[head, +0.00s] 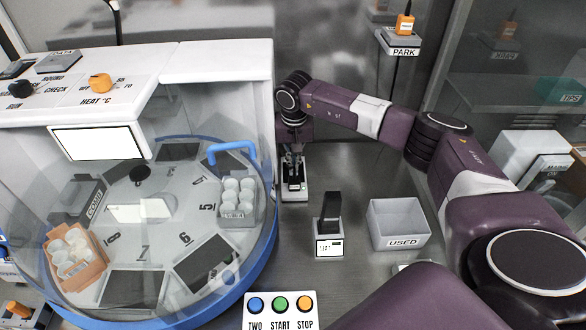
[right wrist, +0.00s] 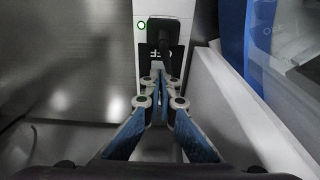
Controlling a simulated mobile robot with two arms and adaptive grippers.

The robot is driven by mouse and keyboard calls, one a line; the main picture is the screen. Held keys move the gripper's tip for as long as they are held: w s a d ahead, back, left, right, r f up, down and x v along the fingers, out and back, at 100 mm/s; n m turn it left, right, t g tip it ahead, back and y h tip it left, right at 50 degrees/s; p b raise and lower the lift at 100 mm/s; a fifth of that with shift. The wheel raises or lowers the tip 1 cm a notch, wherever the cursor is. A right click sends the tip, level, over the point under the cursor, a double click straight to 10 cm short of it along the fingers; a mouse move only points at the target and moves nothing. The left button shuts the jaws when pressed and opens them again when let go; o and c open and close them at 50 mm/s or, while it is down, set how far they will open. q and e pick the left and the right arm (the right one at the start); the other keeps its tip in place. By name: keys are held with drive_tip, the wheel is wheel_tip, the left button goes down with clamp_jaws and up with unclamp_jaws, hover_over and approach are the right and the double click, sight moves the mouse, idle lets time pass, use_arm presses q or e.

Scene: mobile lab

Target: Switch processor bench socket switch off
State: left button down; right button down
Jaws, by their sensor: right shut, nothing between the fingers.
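The bench socket (head: 297,195) is a small white block on the grey bench, just right of the processor. In the right wrist view the socket (right wrist: 150,10) carries a black plug (right wrist: 165,36) and a small green ring (right wrist: 141,25). A black switch plate (right wrist: 148,58) with partly covered white lettering lies below the plug. My right gripper (head: 292,158) points down over the socket. In the right wrist view its closed, empty fingertips (right wrist: 159,73) are at the plate's near edge; I cannot tell if they touch it. The fingers partly hide the switch. My left gripper is not in view.
The round processor (head: 262,255) with its clear cover and blue rim stands close on the left. A black handset on a white base (head: 329,246) and a USED bin (head: 398,238) stand to the right. TWO, START and STOP buttons (head: 281,318) are in front.

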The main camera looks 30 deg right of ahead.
drive_tip(key=shift+f+b, duration=0.5)
drive_tip(key=shift+f, duration=0.2)
idle(0.3)
drive_tip(key=shift+r+p, duration=2.15)
drive_tip(key=shift+r, duration=1.4)
drive_tip(key=shift+f, duration=0.1)
